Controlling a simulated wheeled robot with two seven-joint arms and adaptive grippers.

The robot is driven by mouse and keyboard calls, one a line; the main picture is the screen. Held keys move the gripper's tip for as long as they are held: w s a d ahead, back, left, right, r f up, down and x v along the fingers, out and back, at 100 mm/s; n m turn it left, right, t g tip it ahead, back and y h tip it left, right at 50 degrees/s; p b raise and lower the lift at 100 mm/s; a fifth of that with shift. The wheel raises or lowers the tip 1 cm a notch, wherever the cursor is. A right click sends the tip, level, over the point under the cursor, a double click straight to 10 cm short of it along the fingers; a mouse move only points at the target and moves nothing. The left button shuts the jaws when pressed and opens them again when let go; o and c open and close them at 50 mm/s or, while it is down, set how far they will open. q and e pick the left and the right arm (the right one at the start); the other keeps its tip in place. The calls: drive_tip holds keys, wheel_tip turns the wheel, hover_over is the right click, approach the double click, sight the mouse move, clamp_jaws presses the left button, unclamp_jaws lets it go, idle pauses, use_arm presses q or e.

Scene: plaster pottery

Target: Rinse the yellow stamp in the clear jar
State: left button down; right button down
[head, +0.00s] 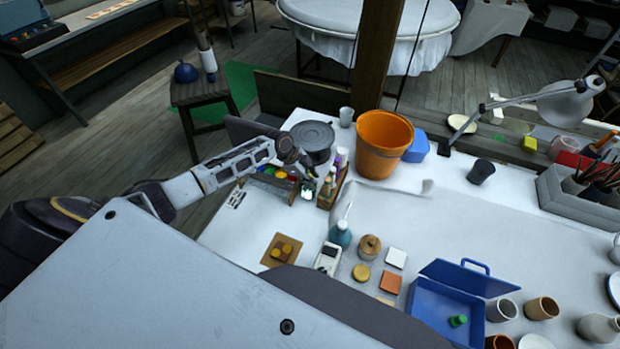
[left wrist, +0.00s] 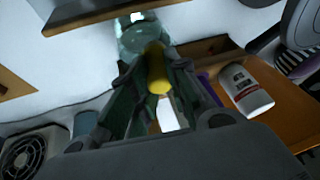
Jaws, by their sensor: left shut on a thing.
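My left gripper (head: 308,174) reaches in from the left to the back left of the white table. In the left wrist view its fingers (left wrist: 155,82) are shut on the yellow stamp (left wrist: 156,68). The stamp is a small yellow cylinder, pointing away from the wrist. The clear jar (left wrist: 140,40) is just beyond the stamp's far end in that view. I cannot tell whether the stamp's tip is inside the jar or above it. In the head view the stamp is hidden by the gripper. My right gripper is not in view.
A wooden caddy of bottles (head: 328,190) stands close right of the gripper; a white bottle (left wrist: 245,90) shows there. A dark grey round pot (head: 313,140) and an orange bucket (head: 382,142) stand behind. Coloured paints (head: 277,173) lie left. A blue box (head: 445,305) stands front right.

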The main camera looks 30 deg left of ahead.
use_arm(q)
drive_tip(key=shift+r+p, duration=0.3)
drive_tip(key=shift+r, duration=1.9)
drive_tip(key=shift+r, duration=0.1)
drive_tip(key=shift+r, duration=1.4)
